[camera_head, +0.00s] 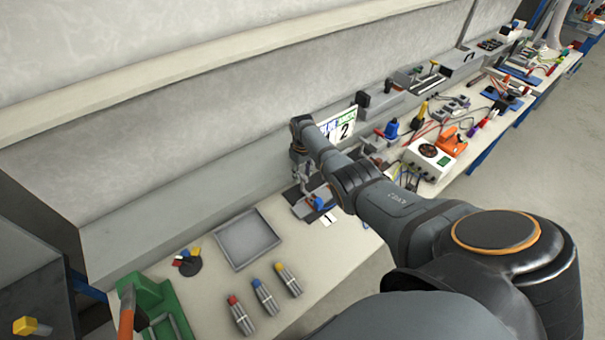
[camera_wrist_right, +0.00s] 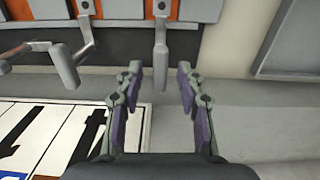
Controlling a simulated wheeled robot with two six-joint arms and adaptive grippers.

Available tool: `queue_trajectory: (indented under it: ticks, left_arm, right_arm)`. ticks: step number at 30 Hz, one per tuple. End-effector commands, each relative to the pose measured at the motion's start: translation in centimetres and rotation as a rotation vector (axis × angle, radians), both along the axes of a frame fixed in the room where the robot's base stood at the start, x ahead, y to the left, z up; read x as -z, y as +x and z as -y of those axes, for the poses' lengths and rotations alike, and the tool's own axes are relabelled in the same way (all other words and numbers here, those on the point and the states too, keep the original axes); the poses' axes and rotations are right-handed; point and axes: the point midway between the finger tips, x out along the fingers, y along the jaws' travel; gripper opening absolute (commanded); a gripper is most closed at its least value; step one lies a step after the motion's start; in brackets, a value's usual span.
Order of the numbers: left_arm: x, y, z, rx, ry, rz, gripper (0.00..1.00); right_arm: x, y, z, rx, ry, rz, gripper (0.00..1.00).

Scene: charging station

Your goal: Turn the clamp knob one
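My right gripper (camera_wrist_right: 157,82) is open, with its two fingers apart and pointing up the right wrist view. A grey lever-like handle (camera_wrist_right: 161,50) hangs between the fingertips, with a gap on each side; I cannot tell whether it is the clamp knob. Similar bent grey levers (camera_wrist_right: 66,66) stand to its left in front of orange panels (camera_wrist_right: 112,9). In the head view my right gripper (camera_head: 303,182) is at the bench's back, above a dark fixture (camera_head: 313,204) beside a card marked 1 (camera_head: 328,219), partly hidden by my arm. My left gripper is not in view.
A white card with large black figures (camera_wrist_right: 30,130) lies left of the gripper. On the bench are a grey tray (camera_head: 247,239), several bundles of rods with coloured ends (camera_head: 265,296), a green-based tool (camera_head: 155,302) and a white meter box (camera_head: 427,158). The wall rises close behind.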

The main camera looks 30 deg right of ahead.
Motion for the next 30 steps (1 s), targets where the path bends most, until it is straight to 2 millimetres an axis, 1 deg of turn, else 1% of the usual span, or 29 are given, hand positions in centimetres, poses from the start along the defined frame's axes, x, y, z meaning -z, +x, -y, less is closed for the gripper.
queue_trajectory:
  ticks: [5, 8, 11, 12, 15, 18, 21, 25, 30]
  left_arm:
    - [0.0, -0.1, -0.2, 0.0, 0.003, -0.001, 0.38]
    - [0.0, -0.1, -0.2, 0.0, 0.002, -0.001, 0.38]
    - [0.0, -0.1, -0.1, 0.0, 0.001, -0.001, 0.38]
    - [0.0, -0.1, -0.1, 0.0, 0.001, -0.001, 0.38]
    - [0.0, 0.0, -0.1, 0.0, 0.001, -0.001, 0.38]
    - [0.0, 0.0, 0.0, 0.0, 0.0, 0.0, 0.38]
    - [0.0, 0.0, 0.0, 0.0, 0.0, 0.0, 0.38]
    - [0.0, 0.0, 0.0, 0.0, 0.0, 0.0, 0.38]
    - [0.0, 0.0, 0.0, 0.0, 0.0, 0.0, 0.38]
  right_arm:
    - [-0.1, 0.0, 0.0, 0.0, 0.0, -0.001, 0.38]
    - [-1.0, 0.0, 0.0, 0.0, -0.001, 0.001, 0.38]
    - [-2.5, 0.0, 0.0, -0.002, -0.002, 0.001, 0.38]
    - [-3.8, 0.1, 0.0, -0.001, -0.002, 0.004, 0.38]
    - [-6.4, 0.1, 0.1, 0.0, -0.002, 0.004, 0.38]
    - [-8.7, 0.1, 0.0, 0.0, -0.002, 0.003, 0.38]
    - [-10.4, 0.0, 0.0, -0.001, -0.001, 0.001, 0.38]
    - [-11.7, 0.0, 0.0, 0.0, 0.0, 0.001, 0.38]
    - [-12.0, 0.0, 0.0, 0.0, 0.0, -0.001, 0.38]
